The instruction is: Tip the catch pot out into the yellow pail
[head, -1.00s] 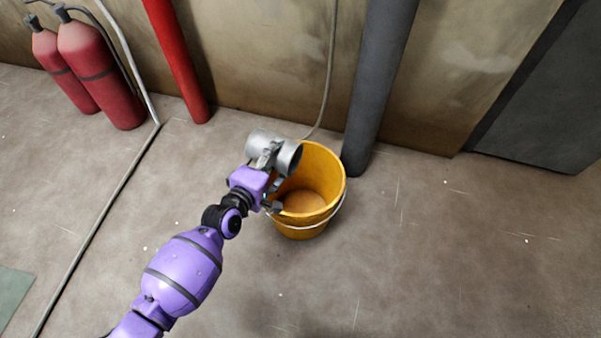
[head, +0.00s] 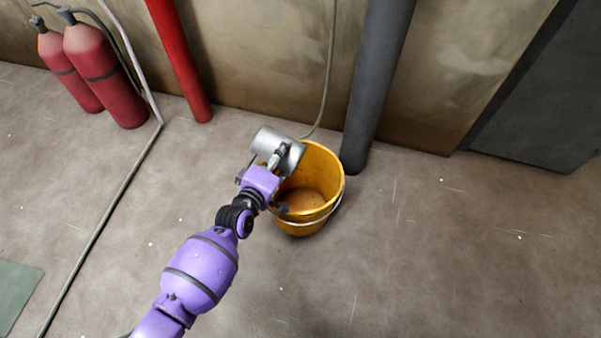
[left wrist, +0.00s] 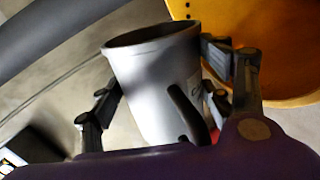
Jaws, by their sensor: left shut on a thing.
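The catch pot (head: 268,141) is a grey metal cup held tilted over the left rim of the yellow pail (head: 331,178), its mouth end towards the pail. My left gripper (head: 276,166) is shut on it. In the left wrist view the pot (left wrist: 150,85) sits between my left gripper's fingers (left wrist: 168,90), with its rim and a dark handle showing; its inside is mostly hidden. The pail (left wrist: 262,40) shows beside it there. The pail stands upright on the floor, with small dark specks inside. My right gripper is out of view.
A dark grey pipe (head: 376,90) stands just behind the pail, and a red pipe (head: 180,60) is to the left. Red extinguishers (head: 105,75) stand at the wall. A thin cable (head: 328,75) hangs behind the pail. The floor to the right is clear.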

